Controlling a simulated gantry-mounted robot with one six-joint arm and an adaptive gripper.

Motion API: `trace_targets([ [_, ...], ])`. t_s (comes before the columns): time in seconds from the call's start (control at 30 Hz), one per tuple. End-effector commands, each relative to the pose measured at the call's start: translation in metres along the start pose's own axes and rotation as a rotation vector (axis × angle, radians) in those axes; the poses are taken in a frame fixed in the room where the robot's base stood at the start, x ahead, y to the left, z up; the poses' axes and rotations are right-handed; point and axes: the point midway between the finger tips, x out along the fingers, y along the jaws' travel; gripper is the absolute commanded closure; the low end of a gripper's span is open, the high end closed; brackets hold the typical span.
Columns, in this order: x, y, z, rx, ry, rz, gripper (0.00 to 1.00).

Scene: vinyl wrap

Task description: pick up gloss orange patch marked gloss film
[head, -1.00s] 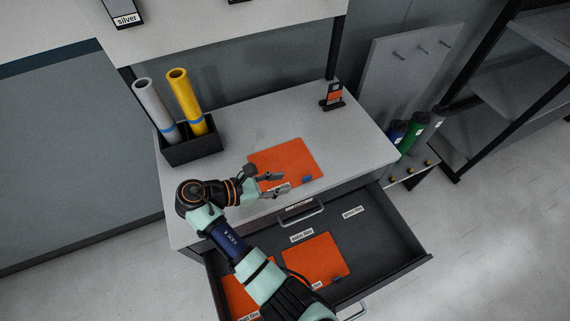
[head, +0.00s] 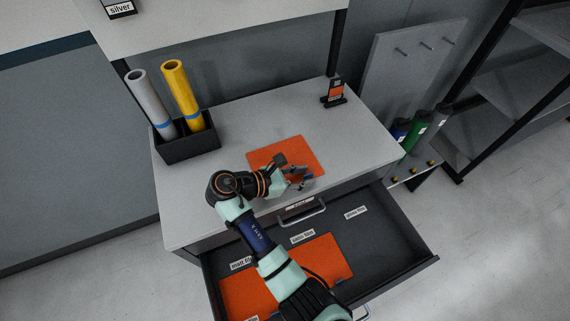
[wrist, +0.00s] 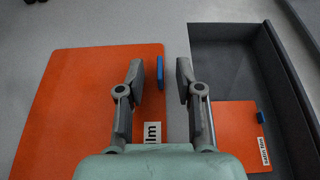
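An orange patch (head: 280,152) lies flat on the cabinet top. In the wrist view the same patch (wrist: 90,95) has a blue tab (wrist: 160,72) at its right edge and a white label (wrist: 152,133), of which only "ilm" is readable. My gripper (head: 299,178) is over the patch's near right edge. In the wrist view my gripper (wrist: 160,82) is open, with a finger on either side of the blue tab. I cannot tell how high the fingertips are above the surface.
The open drawer (head: 395,232) below holds two more orange patches (head: 328,256), one labelled satin film in the wrist view (wrist: 230,120). A roll holder (head: 188,148) with grey and yellow rolls stands at the left. A small display stand (head: 334,92) is at the back right.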

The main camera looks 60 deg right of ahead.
Motion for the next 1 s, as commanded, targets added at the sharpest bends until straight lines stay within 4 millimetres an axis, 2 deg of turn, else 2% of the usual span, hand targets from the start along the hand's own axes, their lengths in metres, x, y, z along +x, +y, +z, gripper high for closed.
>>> trace_targets([
  [0.03,0.000,0.000,0.000,0.000,0.000,0.000,0.70],
  [0.2,0.000,0.000,0.000,0.000,0.000,0.000,0.98],
  [0.23,0.000,0.000,0.000,0.000,0.000,0.000,1.00],
  [0.63,-0.003,0.000,0.005,0.002,0.000,0.000,1.00],
  [0.77,-0.012,0.000,0.028,0.004,0.000,0.001,1.00],
  [1.0,-0.043,0.000,0.102,0.006,0.001,0.001,1.00],
])
